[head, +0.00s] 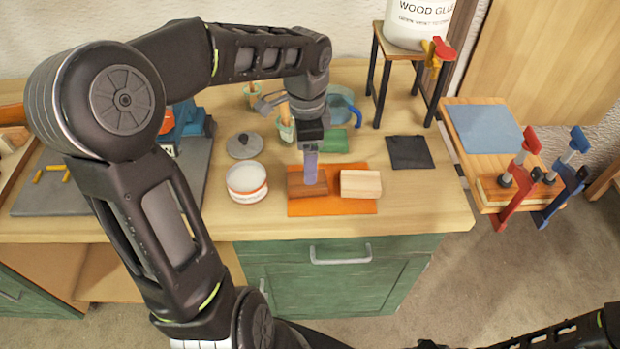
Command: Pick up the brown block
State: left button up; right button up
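The brown block (296,188) lies on the left part of an orange mat (335,209) on the wooden worktop. A pale wood block (361,184) lies beside it on the right of the same mat. My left gripper (311,180) points straight down at the brown block, its bluish fingers overlapping the block's upper middle in the head view. The fingers show edge-on as one strip, so I cannot tell whether they are open or shut, or touching the block. My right gripper is not in view; only part of my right arm shows at the lower right.
A white tub (247,185) stands just left of the mat, with a grey lid (243,146) behind it. A dark square pad (409,152) lies to the right. A glue container (418,24) stands on a raised stand; clamps (521,168) sit at the right edge.

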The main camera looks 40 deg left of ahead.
pick_arm(q)
jog(key=shift+w+f, duration=0.1)
jog(key=shift+f, duration=1.25)
jog(key=shift+f+p, duration=0.55)
jog(key=shift+f, duration=2.1)
jog(key=c, duration=1.5)
